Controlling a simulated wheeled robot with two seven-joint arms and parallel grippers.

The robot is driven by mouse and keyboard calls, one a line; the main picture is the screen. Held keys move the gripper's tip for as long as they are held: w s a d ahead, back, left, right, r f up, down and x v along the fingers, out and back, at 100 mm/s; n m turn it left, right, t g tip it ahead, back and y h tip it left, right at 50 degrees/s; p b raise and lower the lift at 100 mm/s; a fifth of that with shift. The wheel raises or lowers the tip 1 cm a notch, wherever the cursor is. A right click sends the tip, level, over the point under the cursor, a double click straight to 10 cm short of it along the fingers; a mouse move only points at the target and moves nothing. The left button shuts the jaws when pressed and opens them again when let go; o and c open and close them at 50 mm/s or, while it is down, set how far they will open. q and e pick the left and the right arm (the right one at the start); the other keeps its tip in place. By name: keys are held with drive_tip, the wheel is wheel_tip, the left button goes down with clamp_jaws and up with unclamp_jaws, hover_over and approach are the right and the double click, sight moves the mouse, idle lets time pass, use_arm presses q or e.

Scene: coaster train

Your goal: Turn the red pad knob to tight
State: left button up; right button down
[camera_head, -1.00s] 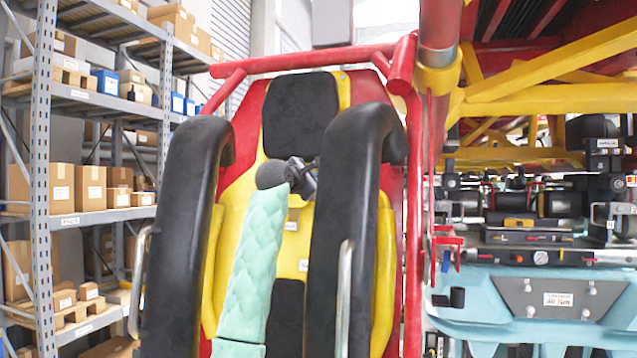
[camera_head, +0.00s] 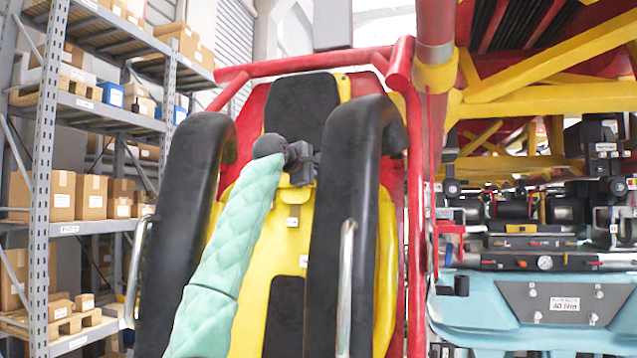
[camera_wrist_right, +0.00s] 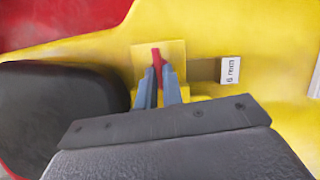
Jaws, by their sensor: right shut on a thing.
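In the right wrist view, the red pad knob (camera_wrist_right: 155,53) is a narrow red bar on a small yellow plate (camera_wrist_right: 175,50). The two blue-grey fingers of my right gripper (camera_wrist_right: 158,76) are shut on it, one on each side. Their tips hide part of the knob. In the head view, my right gripper (camera_head: 303,166) is at the yellow seat back, just below the black headrest (camera_head: 302,108). The knob cannot be made out there. My left gripper is not in view.
Black shoulder restraints (camera_head: 192,190) and (camera_head: 345,200) stand on both sides of my arm. A white label (camera_wrist_right: 231,70) sits right of the knob, and a black pad (camera_wrist_right: 60,105) lies left of it. Shelving (camera_head: 45,180) with boxes stands at the left.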

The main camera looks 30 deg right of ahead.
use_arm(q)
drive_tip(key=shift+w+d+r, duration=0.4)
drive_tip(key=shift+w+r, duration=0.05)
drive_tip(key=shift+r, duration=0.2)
use_arm(e)
drive_tip(key=shift+m, duration=0.7)
use_arm(q)
drive_tip(key=shift+b, duration=0.3)
use_arm(e)
drive_tip(key=shift+g+y, duration=0.3)
drive_tip(key=c, duration=1.5)
unclamp_jaws()
drive_tip(key=shift+d, duration=0.1)
drive_tip(key=shift+c, duration=0.2)
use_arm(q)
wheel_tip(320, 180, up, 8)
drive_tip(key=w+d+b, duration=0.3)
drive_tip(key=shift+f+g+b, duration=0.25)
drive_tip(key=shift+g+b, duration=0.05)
use_arm(e)
drive_tip(key=v, duration=0.8)
